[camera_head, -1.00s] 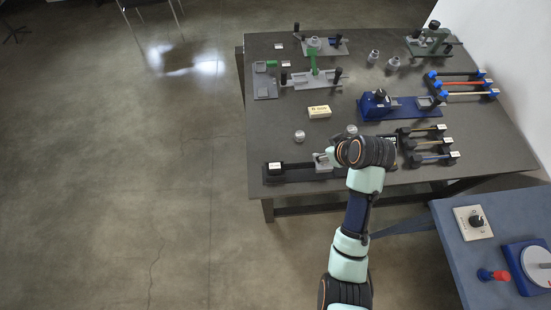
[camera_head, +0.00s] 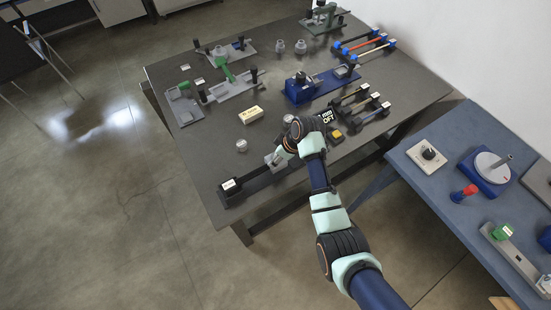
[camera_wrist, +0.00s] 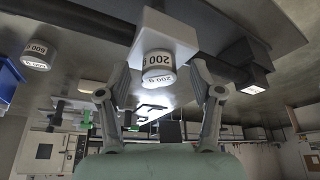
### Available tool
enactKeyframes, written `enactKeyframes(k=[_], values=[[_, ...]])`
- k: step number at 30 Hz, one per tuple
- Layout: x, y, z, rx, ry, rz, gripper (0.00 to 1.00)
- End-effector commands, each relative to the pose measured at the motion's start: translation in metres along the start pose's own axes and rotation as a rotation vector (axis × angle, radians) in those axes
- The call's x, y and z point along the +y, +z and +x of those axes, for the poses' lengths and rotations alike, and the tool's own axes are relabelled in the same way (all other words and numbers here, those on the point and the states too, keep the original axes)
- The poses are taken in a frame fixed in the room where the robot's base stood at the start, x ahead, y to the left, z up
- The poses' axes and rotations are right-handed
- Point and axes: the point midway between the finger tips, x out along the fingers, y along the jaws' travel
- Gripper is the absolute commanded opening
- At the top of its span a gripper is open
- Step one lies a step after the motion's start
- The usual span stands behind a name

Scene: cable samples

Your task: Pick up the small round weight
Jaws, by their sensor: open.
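In the wrist view, a small round whitish weight (camera_wrist: 158,67) marked 200 g is between the two spread fingers of my gripper (camera_wrist: 168,100). The fingers stand apart from it on both sides. The weight overlaps the edge of a light block (camera_wrist: 178,30); I cannot tell whether it rests on it. My gripper also shows in the head view (camera_head: 279,157), beside that block (camera_head: 270,163) and partly hidden by my wrist. Another round weight (camera_wrist: 37,55), marked 500 g, stands to the left in the wrist view. Two round weights show in the head view, one left (camera_head: 241,145) and one near my wrist (camera_head: 288,118).
A dark rail with a labelled black end block (camera_head: 230,186) runs along the table's front. A blue side table (camera_head: 430,185) is at right.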

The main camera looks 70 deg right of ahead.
Motion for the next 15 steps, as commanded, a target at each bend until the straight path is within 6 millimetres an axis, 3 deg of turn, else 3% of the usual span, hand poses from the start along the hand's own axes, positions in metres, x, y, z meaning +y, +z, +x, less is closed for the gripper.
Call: enactKeyframes(k=[7, 15], values=[[0.0003, -0.0006, 0.0039, 0.001, 0.002, -0.001, 0.65], [0.0003, -0.0006, 0.0037, 0.001, 0.002, 0.000, 0.22]])
